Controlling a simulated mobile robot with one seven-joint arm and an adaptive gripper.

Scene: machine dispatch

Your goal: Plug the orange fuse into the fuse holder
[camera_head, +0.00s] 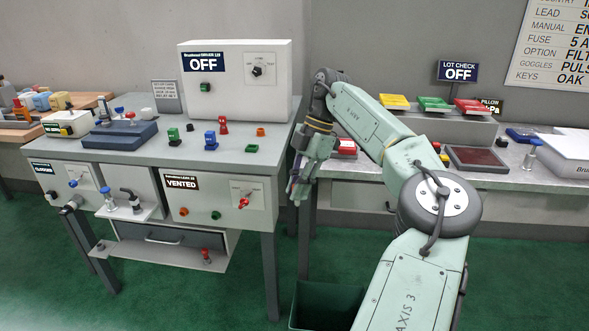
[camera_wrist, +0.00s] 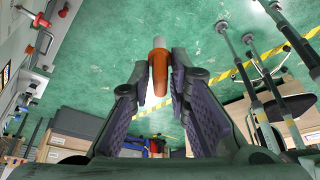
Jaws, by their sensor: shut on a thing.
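The orange fuse (camera_wrist: 158,72), a slim cylinder with a pale tip, is held between my fingertips in the wrist view. My gripper (camera_wrist: 161,80) is shut on it, with the fuse's pale end pointing up in that picture. In the head view my gripper (camera_head: 297,194) hangs over the gap right of the machine bench, fingers downward; the fuse is too small to make out there. I cannot tell for certain which part is the fuse holder. An orange round fitting (camera_head: 184,211) and a green one (camera_head: 216,215) sit on the front panel marked VENTED.
The machine bench (camera_head: 150,160) carries a white OFF box (camera_head: 236,82), a blue tray (camera_head: 120,136) and several small coloured pieces. A lower shelf (camera_head: 165,255) juts out at the front. A dark green bin (camera_head: 325,305) stands on the floor. A second bench (camera_head: 500,180) is at right.

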